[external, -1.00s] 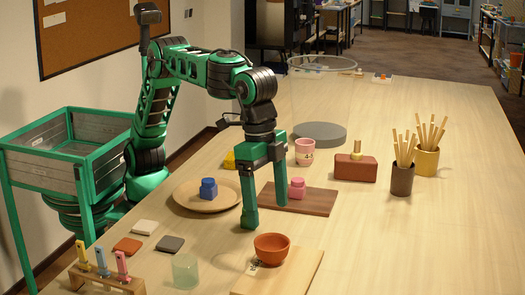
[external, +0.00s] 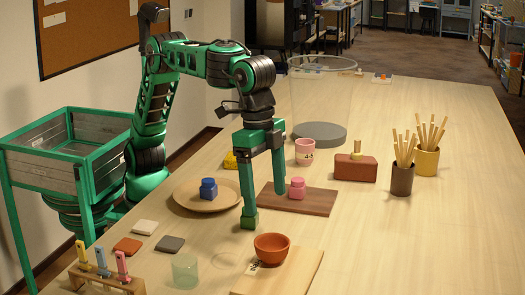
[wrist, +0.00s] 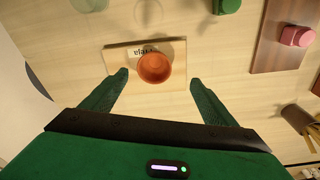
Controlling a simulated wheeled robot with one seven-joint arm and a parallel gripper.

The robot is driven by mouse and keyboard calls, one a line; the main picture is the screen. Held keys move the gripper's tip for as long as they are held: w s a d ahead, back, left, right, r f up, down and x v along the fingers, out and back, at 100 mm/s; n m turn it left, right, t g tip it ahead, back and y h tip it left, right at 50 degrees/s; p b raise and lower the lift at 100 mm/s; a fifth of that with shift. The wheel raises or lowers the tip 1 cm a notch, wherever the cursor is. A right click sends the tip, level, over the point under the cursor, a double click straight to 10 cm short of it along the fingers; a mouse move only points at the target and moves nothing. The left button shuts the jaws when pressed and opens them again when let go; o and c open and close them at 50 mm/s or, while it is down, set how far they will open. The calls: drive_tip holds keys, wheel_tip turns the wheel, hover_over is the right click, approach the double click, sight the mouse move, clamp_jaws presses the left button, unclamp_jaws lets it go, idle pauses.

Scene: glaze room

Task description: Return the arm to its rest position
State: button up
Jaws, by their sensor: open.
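My gripper (external: 264,198) is open with nothing between its fingers. In the external view its fingers hang down over the middle of the table, and the left fingertip overlaps a small green jar (external: 249,222). In the wrist view my gripper (wrist: 159,80) has its fingers spread, with the orange bowl (wrist: 155,68) seen between their tips. That bowl (external: 271,247) sits on a light wooden board (external: 300,267) at the front of the table. My arm is bent out over the table.
A wooden plate (external: 190,200) holds a blue jar (external: 208,188). A pink jar (external: 297,188) stands on a dark board (external: 318,203). A pink cup (external: 304,158), a clear cylinder (external: 322,90) and a reddish block (external: 355,172) stand farther back.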

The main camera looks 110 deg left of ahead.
drive_tip(key=s+a+f+m, duration=0.1)
drive_tip(key=s+a+f, duration=0.1)
drive_tip(key=s+a, duration=0.5)
drive_tip(key=s+a+f, duration=0.2)
drive_tip(key=s+a, duration=0.6)
drive_tip(key=s, duration=0.3)
drive_tip(key=s+a+f+m, duration=0.1)
drive_tip(key=s+a+f, duration=0.1)
drive_tip(key=s+a, duration=0.6)
drive_tip(key=shift+s+a+m+g, duration=0.25)
drive_tip(key=shift+s+m+g, duration=0.05)
drive_tip(key=shift+s+g, duration=0.15)
drive_tip(key=shift+m+g+y, duration=0.25)
drive_tip(key=shift+m+y, duration=0.05)
drive_tip(key=s+a+f, duration=0.2)
drive_tip(key=s, duration=0.2)
drive_tip(key=s+a+f, duration=0.2)
drive_tip(key=s+f, duration=0.1)
drive_tip(key=s, duration=0.1)
drive_tip(key=s+a+f, duration=0.2)
drive_tip(key=s, duration=0.2)
drive_tip(key=shift+s+f, duration=0.2)
drive_tip(key=shift+f, duration=0.2)
